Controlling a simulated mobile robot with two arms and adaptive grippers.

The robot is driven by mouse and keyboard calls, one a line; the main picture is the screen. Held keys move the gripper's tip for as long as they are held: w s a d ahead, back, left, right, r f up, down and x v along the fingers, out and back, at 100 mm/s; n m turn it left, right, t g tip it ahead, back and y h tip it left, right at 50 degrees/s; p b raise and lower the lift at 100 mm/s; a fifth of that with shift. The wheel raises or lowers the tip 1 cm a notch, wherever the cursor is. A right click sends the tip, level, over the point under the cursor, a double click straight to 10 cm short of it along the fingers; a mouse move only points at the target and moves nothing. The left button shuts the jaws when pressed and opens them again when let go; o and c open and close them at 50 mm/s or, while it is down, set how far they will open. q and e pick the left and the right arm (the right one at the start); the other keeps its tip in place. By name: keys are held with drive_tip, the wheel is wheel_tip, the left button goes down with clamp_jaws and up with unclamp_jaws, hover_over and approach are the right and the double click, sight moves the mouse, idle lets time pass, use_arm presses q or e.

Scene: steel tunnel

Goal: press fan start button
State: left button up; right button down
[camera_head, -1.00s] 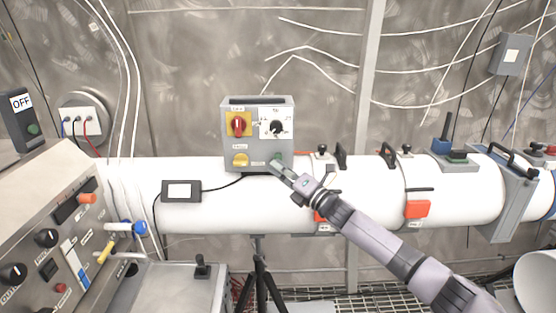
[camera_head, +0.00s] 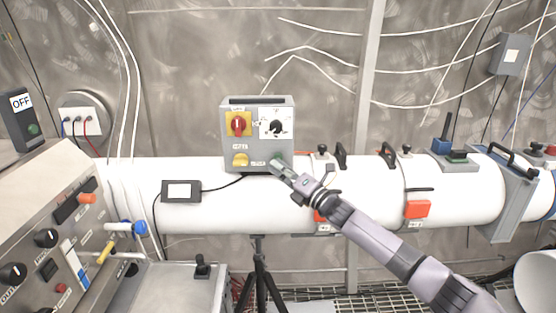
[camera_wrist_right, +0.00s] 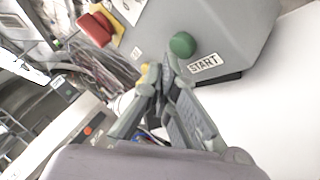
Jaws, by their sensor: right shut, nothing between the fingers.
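The grey fan control box (camera_head: 258,108) stands on a tripod in front of the white pipe in the head view. It carries a red rotary switch on a yellow plate (camera_head: 238,124), a black dial (camera_head: 276,128) and a yellow button (camera_head: 240,159). The green start button (camera_wrist_right: 183,44) shows in the wrist view beside a START label (camera_wrist_right: 204,63). My right gripper (camera_head: 277,166) is shut and empty, its tips at the box's lower right corner. In the wrist view the fingertips (camera_wrist_right: 168,66) are close to the green button; contact cannot be told. My left gripper is not in view.
A slanted control console (camera_head: 60,225) fills the lower left. The white pipe (camera_head: 385,195) runs across behind the box, with clamps and an orange block (camera_head: 417,209). A black tripod (camera_head: 260,280) stands below.

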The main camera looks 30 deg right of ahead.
drive_tip(key=shift+w+d, duration=0.15)
drive_tip(key=shift+w, duration=0.25)
drive_tip(key=shift+w+b, duration=0.15)
drive_tip(key=shift+b, duration=0.2)
drive_tip(key=shift+s, duration=0.2)
drive_tip(key=shift+s+a, duration=0.2)
drive_tip(key=shift+s, duration=0.2)
idle(0.3)
drive_tip(key=s+a+p, duration=0.1)
drive_tip(key=s+a, duration=0.1)
drive_tip(key=s, duration=0.3)
drive_tip(key=shift+s+a, duration=0.25)
drive_tip(key=shift+a, duration=0.05)
idle(0.7)
